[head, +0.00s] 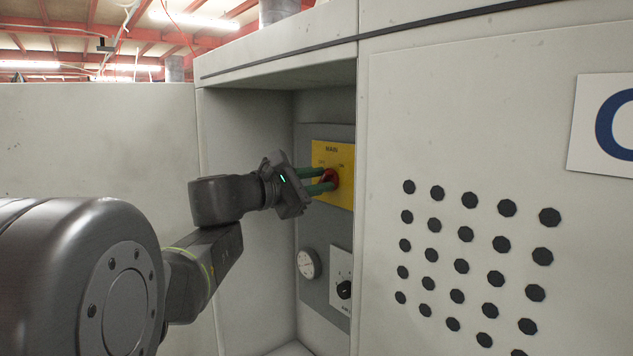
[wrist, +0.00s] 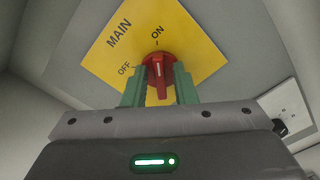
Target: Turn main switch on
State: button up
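The main switch is a red rotary knob (wrist: 158,72) on a yellow plate (wrist: 95,50) marked MAIN, OFF and ON. In the wrist view its raised bar runs up and down, in line with the ON mark. In the head view the red knob (head: 330,178) is partly hidden by my fingers, on the yellow plate (head: 335,152). My gripper (wrist: 159,80) has its two green fingers on either side of the knob, with a gap showing beside the bar. Whether a fingertip touches the knob's edge is unclear. My gripper also shows in the head view (head: 318,180).
The plate is on the back panel of a recess in a pale cabinet. Below it are a round gauge (head: 308,263) and a small black knob (head: 344,289) on a white plate. The recess walls stand close on both sides. A perforated cabinet front (head: 400,110) is on the right.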

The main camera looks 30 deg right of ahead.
jog(key=shift+o, duration=0.2)
jog(key=s+a, duration=0.1)
jog(key=a, duration=1.2)
jog(key=shift+a+p, duration=0.35)
jog(key=shift+s+d, duration=0.1)
jog(key=d, duration=0.9)
jog(key=w+d, duration=0.1)
jog(key=d, duration=0.3)
jog(key=shift+w+d+b, duration=0.1)
jog(key=shift+d+b, duration=0.2)
jog(key=shift+b, duration=0.05)
jog(key=shift+a, duration=0.1)
